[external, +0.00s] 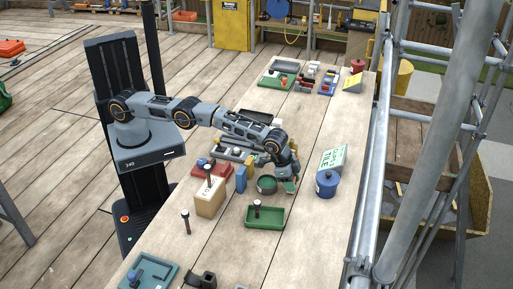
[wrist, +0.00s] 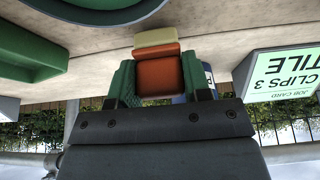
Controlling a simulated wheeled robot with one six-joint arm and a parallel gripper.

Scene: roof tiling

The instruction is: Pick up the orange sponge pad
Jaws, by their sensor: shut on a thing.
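The orange sponge pad (wrist: 160,76) shows in the wrist view between the two green fingers of my gripper (wrist: 160,84). The fingers press on its left and right sides. A thinner orange layer and a pale yellow layer show at its far end. In the external view my gripper (external: 291,181) is low over the right part of the bench, beside a round green dish (external: 267,184). The pad is too small there to make out clearly, and I cannot tell whether it touches the bench.
A green tray (external: 265,217) lies nearer the camera. A blue block (external: 241,178) and a wooden block (external: 210,202) stand left. Scaffold poles (external: 383,150) run along the bench's right side.

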